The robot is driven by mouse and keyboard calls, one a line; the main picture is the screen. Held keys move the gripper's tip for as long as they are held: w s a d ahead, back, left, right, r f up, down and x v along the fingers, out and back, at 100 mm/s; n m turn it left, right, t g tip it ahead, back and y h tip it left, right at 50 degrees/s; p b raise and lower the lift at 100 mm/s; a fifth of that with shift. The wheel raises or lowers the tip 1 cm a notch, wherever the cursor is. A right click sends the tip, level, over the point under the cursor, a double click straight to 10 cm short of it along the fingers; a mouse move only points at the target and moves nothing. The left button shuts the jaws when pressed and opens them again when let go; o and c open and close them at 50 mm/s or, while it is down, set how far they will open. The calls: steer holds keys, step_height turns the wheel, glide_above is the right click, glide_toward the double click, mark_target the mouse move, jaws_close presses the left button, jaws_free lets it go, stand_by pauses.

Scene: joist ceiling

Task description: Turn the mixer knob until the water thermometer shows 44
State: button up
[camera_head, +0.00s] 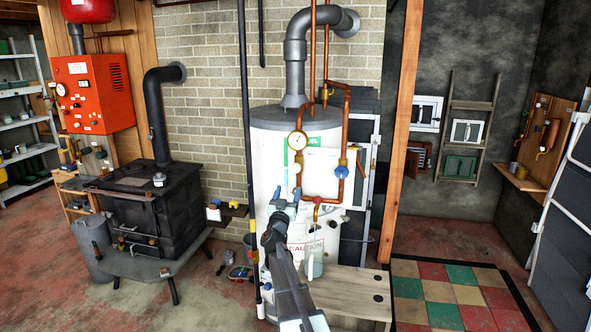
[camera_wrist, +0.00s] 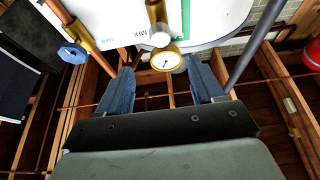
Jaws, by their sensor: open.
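The white mixer knob (camera_head: 297,168) sits on a pipe at the front of the white tank, just below the round brass-rimmed thermometer (camera_head: 298,140). In the wrist view, which is upside down, the knob (camera_wrist: 160,39) shows beside an inverted "MIX" label, and the thermometer (camera_wrist: 160,61) shows below it. The thermometer has a white face and a dark needle; its numbers are too small to read. My gripper (camera_head: 287,195) is below the knob. Its two blue fingers (camera_wrist: 162,85) are spread apart with nothing between them, and the knob lies beyond their tips.
A blue-handled valve (camera_head: 342,172) is on the copper pipe right of the knob; it also shows in the wrist view (camera_wrist: 72,52). A dark vertical pole (camera_head: 249,150) stands left of the tank (camera_head: 270,218). A wooden bench (camera_head: 345,281) is below right.

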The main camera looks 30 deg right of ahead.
mark_target(295, 170)
steer(key=x, duration=1.3)
steer(key=shift+w+d, duration=0.2)
steer(key=shift+w, duration=0.05)
steer(key=shift+c, duration=0.5)
steer(key=c, duration=0.9)
